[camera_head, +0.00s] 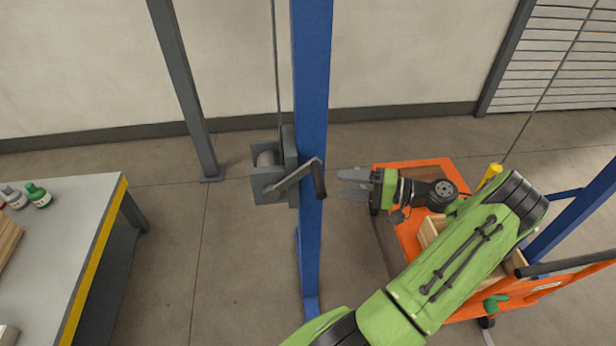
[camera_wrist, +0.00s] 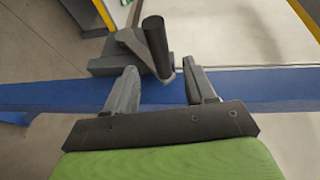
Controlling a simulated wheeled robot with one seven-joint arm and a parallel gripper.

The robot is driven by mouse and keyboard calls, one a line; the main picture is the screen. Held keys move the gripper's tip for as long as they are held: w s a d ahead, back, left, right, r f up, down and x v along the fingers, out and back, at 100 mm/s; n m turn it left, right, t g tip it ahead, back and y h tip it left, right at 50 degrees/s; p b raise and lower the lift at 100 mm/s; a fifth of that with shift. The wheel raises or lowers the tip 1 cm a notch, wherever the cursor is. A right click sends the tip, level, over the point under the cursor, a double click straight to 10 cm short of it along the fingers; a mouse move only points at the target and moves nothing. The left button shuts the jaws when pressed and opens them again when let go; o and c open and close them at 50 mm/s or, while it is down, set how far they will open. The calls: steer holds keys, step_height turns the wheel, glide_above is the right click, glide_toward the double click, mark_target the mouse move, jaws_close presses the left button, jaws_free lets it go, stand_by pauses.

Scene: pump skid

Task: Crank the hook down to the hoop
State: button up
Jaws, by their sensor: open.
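A grey winch (camera_head: 270,175) is fixed to the blue post (camera_head: 312,100). Its crank arm (camera_head: 292,180) points up and right, ending in a dark handle (camera_head: 319,178). My gripper (camera_head: 340,183) is open and empty, a short gap to the right of the handle. In the wrist view the handle (camera_wrist: 156,45) stands beyond my open fingertips (camera_wrist: 165,82), roughly in line with the space between them. A thin cable (camera_head: 550,90) slants down at the right towards a yellow piece (camera_head: 490,175) above the orange cart. I cannot tell the hook or the hoop apart there.
The orange cart (camera_head: 415,167) carries a wooden crate (camera_head: 432,232), partly behind my arm. A workbench (camera_head: 75,235) with small bottles stands at the left. A grey post (camera_head: 185,90) is by the wall. The floor between bench and blue post is clear.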

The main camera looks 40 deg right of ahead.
steer(key=x, duration=1)
steer(key=shift+p, duration=0.4)
steer(key=shift+d, duration=0.1)
steer(key=shift+c, duration=0.2)
jaws_close()
